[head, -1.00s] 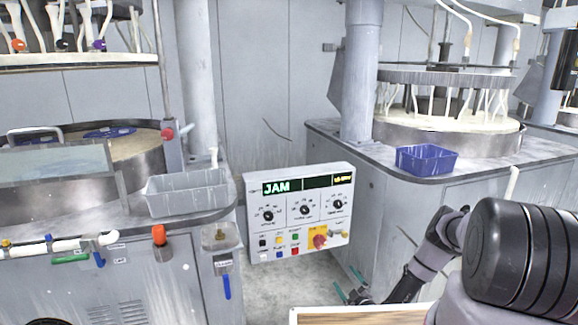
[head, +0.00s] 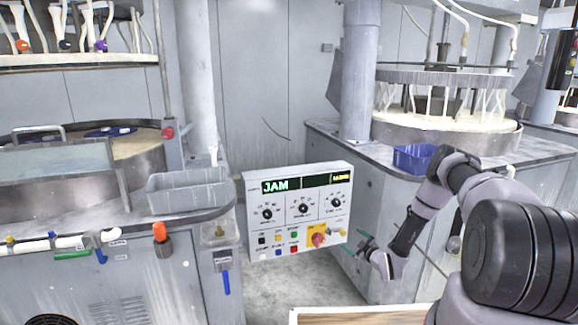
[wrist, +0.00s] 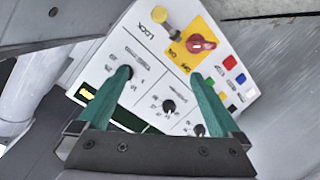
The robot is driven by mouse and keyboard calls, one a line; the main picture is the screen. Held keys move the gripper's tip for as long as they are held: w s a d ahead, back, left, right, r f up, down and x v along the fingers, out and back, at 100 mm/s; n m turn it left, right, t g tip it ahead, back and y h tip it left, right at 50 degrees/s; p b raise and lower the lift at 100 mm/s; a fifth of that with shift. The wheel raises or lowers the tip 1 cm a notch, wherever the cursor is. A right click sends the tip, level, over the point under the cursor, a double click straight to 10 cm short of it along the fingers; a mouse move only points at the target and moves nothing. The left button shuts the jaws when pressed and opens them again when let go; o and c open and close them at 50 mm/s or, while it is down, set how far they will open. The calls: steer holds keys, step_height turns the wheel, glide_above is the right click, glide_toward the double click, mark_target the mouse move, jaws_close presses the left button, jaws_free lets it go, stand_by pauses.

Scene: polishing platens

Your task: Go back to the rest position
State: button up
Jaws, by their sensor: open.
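My gripper (head: 362,243) is open, with two green fingers and nothing between them. In the head view it is just right of the lower right corner of the control panel (head: 256,226). The white panel shows "JAM" on its display and carries dials, coloured buttons and a red knob on a yellow plate (head: 318,236). In the wrist view my gripper (wrist: 161,76) has its fingers spread in front of the panel (wrist: 140,42). The red knob (wrist: 201,43) shows beyond the fingertips, and I see no contact with it.
A grey bin (head: 188,193) sits on the left machine's edge. A blue bin (head: 408,158) on the right machine is partly hidden by my arm. An orange-capped part (head: 160,232) and a blue-handled valve (head: 226,284) are on the left machine. Floor shows between the machines.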

steer(key=w+d+r+m+g+h, duration=0.1)
steer(key=w+r, duration=0.2)
steer(key=r, duration=0.3)
steer(key=w+d+r+g, duration=0.1)
steer(key=w+d+r, duration=0.15)
steer(key=r, duration=0.45)
steer(key=s+d+r+m+g+h, duration=0.1)
steer(key=s+r+m+h, duration=0.2)
steer(key=r, duration=1.3)
steer(key=s+r+m+g+h, duration=0.1)
steer(key=s+r+m+g, duration=0.2)
steer(key=r, duration=1.2)
steer(key=s+a+r+m, duration=0.1)
steer(key=s+r+m, duration=0.1)
steer(key=s+r, duration=0.65)
steer(key=s+a+r+m, duration=0.15)
steer(key=s+r, duration=0.35)
steer(key=s, duration=0.6)
steer(key=s+a+r+m+g+y, duration=0.1)
steer(key=s+m, duration=0.1)
steer(key=s, duration=0.9)
steer(key=s+a+r+m+g+y, duration=0.1)
steer(key=s+a+m, duration=0.1)
steer(key=s, duration=0.8)
steer(key=shift+s+a+r+m, duration=0.15)
steer(key=shift+s+a+m, duration=0.2)
steer(key=shift+m, duration=0.3)
